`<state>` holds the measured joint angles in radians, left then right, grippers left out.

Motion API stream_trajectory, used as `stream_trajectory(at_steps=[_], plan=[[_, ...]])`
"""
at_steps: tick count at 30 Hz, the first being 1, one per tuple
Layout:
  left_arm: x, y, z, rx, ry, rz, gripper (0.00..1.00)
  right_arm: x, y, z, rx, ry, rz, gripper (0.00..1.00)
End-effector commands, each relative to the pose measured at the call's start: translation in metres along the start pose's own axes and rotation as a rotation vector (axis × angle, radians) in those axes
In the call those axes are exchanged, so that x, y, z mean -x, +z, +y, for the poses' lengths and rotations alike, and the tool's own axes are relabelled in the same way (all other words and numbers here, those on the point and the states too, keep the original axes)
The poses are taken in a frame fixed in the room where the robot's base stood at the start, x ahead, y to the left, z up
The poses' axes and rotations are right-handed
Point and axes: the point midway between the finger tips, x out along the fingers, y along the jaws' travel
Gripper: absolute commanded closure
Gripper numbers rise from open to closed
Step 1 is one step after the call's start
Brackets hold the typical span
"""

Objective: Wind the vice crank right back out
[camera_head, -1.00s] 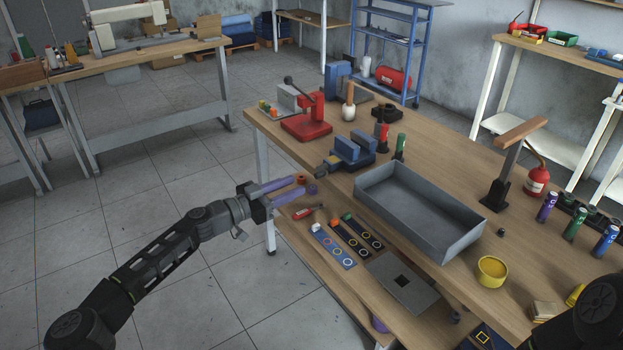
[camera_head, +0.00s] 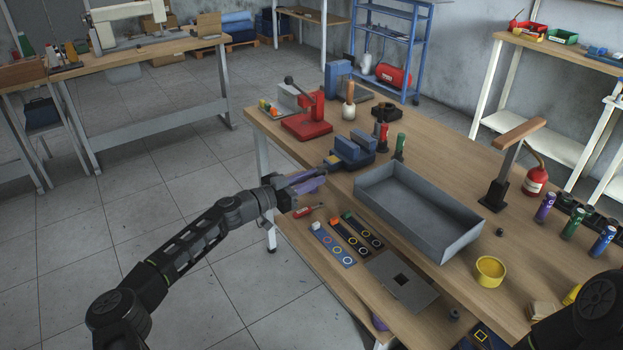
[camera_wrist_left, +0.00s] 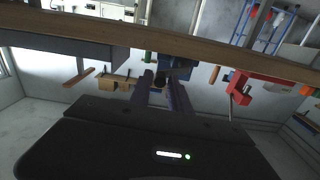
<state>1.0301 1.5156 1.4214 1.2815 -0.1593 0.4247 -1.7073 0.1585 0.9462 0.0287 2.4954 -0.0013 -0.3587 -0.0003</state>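The blue vice (camera_head: 352,151) is fixed at the near left edge of the wooden workbench, and also shows in the left wrist view (camera_wrist_left: 180,67). Its crank end (camera_head: 328,164) faces my left gripper. My left gripper (camera_head: 318,179) has its purple-grey fingers pointing at the vice, just in front of and slightly below the crank. In the left wrist view the fingers (camera_wrist_left: 162,84) are spread, with dark vice parts beyond or between them; I cannot tell whether they touch the crank. My right gripper is out of view.
A grey metal tray (camera_head: 370,200) stands right of the vice, a red press (camera_head: 308,125) behind it to the left. A green-handled tool (camera_head: 399,145) is close beside the vice. A red screwdriver (camera_head: 305,211) and patterned strips (camera_head: 333,245) lie on the lower shelf.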

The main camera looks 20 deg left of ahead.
Motion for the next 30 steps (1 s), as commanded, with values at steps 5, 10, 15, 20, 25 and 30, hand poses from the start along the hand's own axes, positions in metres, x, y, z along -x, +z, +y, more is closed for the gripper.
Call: stream_trajectory(at_steps=[5,10,15,20,25,30], plan=[[0.0,0.0,0.0,0.0,0.0,0.0,0.92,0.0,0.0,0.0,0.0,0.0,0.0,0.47],[0.0,0.0,0.0,0.0,0.0,0.0,1.0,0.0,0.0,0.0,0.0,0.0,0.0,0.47],[0.0,0.0,0.0,0.0,0.0,0.0,1.0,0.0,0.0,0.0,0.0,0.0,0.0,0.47],[0.0,0.0,0.0,0.001,0.0,0.0,1.0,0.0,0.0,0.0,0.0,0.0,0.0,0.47],[0.0,0.0,0.0,0.016,0.001,0.0,1.0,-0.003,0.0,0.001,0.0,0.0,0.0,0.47],[0.0,-0.001,-0.001,0.063,0.0,0.0,1.0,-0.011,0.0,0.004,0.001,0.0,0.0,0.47]])
